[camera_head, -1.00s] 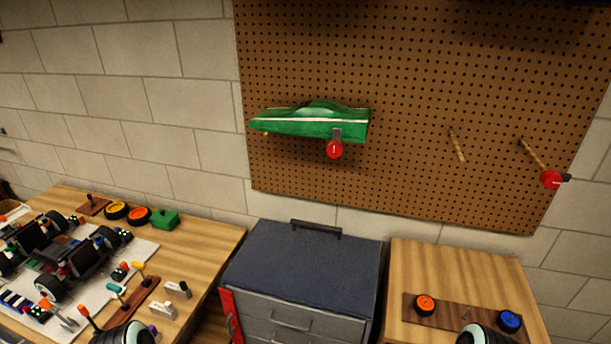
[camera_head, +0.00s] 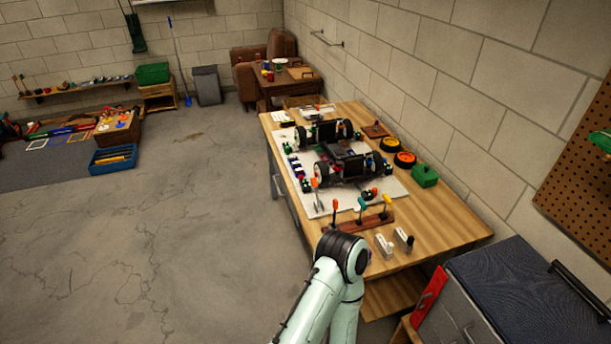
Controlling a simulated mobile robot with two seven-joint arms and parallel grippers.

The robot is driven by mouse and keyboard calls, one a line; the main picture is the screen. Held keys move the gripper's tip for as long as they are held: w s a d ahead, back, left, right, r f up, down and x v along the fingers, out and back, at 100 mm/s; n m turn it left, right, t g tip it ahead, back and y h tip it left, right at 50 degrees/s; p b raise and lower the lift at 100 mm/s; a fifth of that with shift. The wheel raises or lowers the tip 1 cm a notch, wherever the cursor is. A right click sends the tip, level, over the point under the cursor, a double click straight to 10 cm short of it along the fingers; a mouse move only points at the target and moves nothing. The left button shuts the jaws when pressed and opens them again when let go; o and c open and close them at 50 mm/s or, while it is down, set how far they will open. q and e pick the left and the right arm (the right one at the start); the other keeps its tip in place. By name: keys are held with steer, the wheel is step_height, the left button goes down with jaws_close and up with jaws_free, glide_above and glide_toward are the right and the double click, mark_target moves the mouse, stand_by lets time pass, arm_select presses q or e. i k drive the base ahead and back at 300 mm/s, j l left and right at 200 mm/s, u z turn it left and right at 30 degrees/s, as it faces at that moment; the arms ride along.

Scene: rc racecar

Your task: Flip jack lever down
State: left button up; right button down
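The race car chassis (camera_head: 345,158), dark with black wheels, is on a white mat (camera_head: 388,183) on the wooden workbench. At the mat's near left corner a small grey device with an upright orange-tipped lever (camera_head: 316,187) stands beside the chassis; it looks like the jack, but it is too small to be sure. One of my arms comes up from the bottom middle, its dark rounded joint in front of the bench's near edge. Neither gripper shows.
A wooden rack (camera_head: 350,224) holds tools with orange, teal and yellow handles. A dark-topped cabinet (camera_head: 505,265) stands lower right. The concrete floor (camera_head: 170,225) left of the bench is clear.

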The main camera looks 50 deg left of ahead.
mark_target(314, 182)
steer(key=k+j+u, duration=0.1)
steer(key=j+u, duration=0.35)
steer(key=j, duration=0.7)
steer(key=i+j+u, duration=0.1)
steer(key=j+u, duration=0.35)
steer(key=j, duration=0.7)
steer(key=i+j, duration=0.2)
steer(key=j, duration=0.15)
steer(key=i+j+z, duration=0.1)
steer(key=i+j, duration=0.15)
steer(key=i+j+z, duration=0.1)
steer(key=j, duration=0.3)
steer(key=i+j, duration=0.3)
steer(key=i+j+z, duration=0.1)
steer(key=j, duration=0.3)
steer(key=i+j, duration=0.3)
steer(key=j+z, duration=0.05)
